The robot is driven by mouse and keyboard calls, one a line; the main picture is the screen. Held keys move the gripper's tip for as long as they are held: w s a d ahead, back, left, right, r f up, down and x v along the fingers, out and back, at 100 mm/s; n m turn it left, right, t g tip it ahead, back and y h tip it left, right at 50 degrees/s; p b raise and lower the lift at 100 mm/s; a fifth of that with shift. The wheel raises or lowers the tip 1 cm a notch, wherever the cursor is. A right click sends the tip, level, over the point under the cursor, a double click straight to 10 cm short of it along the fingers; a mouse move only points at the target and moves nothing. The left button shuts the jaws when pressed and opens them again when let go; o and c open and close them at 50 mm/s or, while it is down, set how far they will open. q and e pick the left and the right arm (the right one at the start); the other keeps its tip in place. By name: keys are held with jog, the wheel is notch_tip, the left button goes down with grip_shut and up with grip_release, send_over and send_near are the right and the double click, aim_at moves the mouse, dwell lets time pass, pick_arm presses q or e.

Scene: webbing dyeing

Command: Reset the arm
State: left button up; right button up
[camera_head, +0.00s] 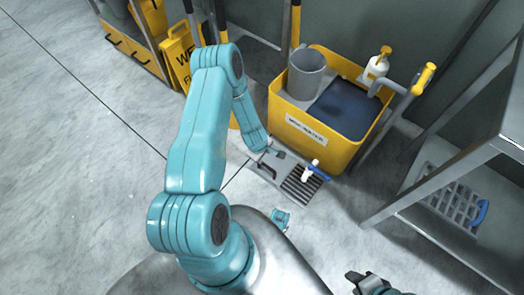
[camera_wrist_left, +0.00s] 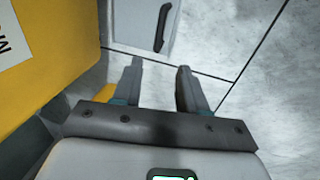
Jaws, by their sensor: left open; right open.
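My left arm (camera_head: 200,140) is teal and bends over the floor, its far end reaching down beside a yellow bin (camera_head: 312,145). In the left wrist view my left gripper (camera_wrist_left: 160,75) is open, with nothing between its two fingers. The yellow bin's side (camera_wrist_left: 60,60) is close on the left there. A grey panel with a dark handle (camera_wrist_left: 162,28) lies beyond the fingertips. My right gripper (camera_head: 364,277) is at the bottom edge of the head view, partly cut off, open and empty.
The bin holds a grey bucket (camera_head: 306,74), dark liquid (camera_head: 343,108) and a pump bottle (camera_head: 375,70). A grate (camera_head: 300,188) with a blue-and-white tap piece (camera_head: 316,171) lies before it. A metal shelf (camera_head: 470,165) stands right. A yellow floor sign (camera_head: 178,58) stands behind. Left floor is clear.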

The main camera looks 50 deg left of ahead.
pick_arm(q)
jog(key=shift+r, duration=0.2)
dwell(0.4)
jog(key=w+d+r+m+h, duration=0.1)
jog(key=w+d+r+m, duration=0.2)
jog(key=d, duration=0.6)
jog(key=w+d+r+m+h, duration=0.1)
jog(key=d+r+m, duration=0.3)
jog(key=d, duration=0.4)
jog(key=s+d+r+m+g+h, duration=0.2)
jog(key=s+d+r+m, duration=0.3)
jog(key=s+d+m, duration=0.6)
notch_tip(320, 180, up, 27)
jog(key=p, duration=2.7)
jog(key=shift+s+a+f+m+h, duration=0.2)
jog(key=shift+s+a+m+h, duration=0.1)
jog(key=shift+s+m, duration=0.1)
jog(key=shift+s+a+f, duration=0.1)
jog(key=shift+s, duration=0.05)
